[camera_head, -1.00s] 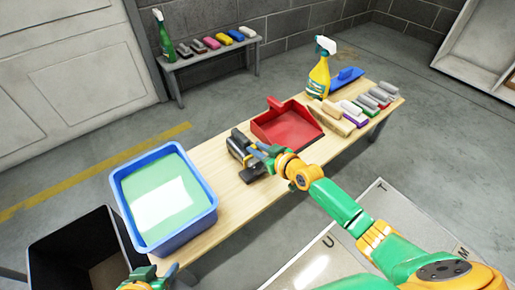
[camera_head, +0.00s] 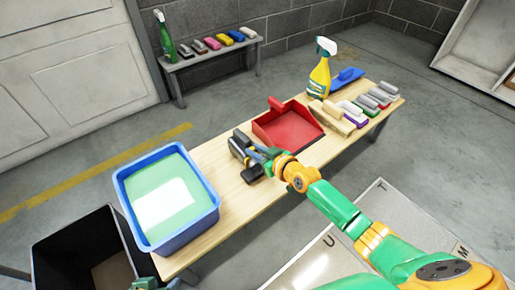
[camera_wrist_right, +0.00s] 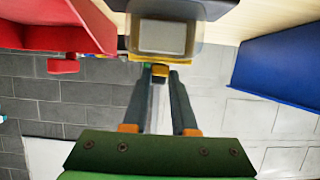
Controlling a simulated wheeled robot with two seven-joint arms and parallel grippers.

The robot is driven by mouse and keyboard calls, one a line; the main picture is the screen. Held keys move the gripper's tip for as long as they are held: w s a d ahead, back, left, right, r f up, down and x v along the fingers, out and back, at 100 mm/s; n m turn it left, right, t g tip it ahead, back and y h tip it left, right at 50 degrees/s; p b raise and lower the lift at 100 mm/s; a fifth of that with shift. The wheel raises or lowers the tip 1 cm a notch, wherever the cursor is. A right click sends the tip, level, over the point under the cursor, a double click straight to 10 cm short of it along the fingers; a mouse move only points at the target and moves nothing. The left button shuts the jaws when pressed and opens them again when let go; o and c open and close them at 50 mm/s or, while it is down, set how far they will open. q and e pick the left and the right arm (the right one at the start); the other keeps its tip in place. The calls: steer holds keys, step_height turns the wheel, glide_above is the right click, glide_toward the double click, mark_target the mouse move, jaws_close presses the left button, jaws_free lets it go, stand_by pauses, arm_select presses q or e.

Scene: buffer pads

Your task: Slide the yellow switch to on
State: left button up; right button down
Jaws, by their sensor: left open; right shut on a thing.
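A dark grey and black power tool (camera_head: 241,142) lies on the wooden table, left of the red dustpan. My right gripper (camera_head: 262,155) reaches it from the right. In the right wrist view the tool's grey boxy end (camera_wrist_right: 162,38) is at top centre. The small yellow switch (camera_wrist_right: 160,70) sits just below it, between the tips of my right gripper (camera_wrist_right: 160,75), which is shut on it. I cannot tell whether the switch stands at on or off. My left gripper (camera_head: 156,284) shows only as a sliver at the bottom edge, open and apart from the tool.
The red dustpan (camera_head: 288,130) is close behind the tool. A blue tub (camera_head: 213,207) of green liquid stands at the table's left end. A spray bottle (camera_head: 319,75) and several brushes stand at the right end. Bare tabletop (camera_head: 222,160) lies between tub and tool.

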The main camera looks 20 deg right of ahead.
steer(key=shift+s+a, duration=0.25)
steer(key=shift+a, duration=0.4)
arm_select(q)
steer(key=s, duration=0.1)
steer(key=s+a+f+g, duration=0.1)
steer(key=s, duration=0.1)
steer(key=shift+a+g, duration=0.15)
steer(key=shift+g, duration=0.15)
arm_select(e)
steer(key=c, duration=0.7)
jaws_free()
arm_select(q)
steer(key=shift+w+p, duration=0.1)
steer(key=shift+p, duration=0.2)
step_height(320, 180, down, 10)
steer(key=s+p, duration=0.1)
steer(key=p, duration=0.3)
steer(key=shift+a+g, duration=0.2)
steer(key=shift+g, duration=0.1)
arm_select(e)
steer(key=v, duration=0.7)
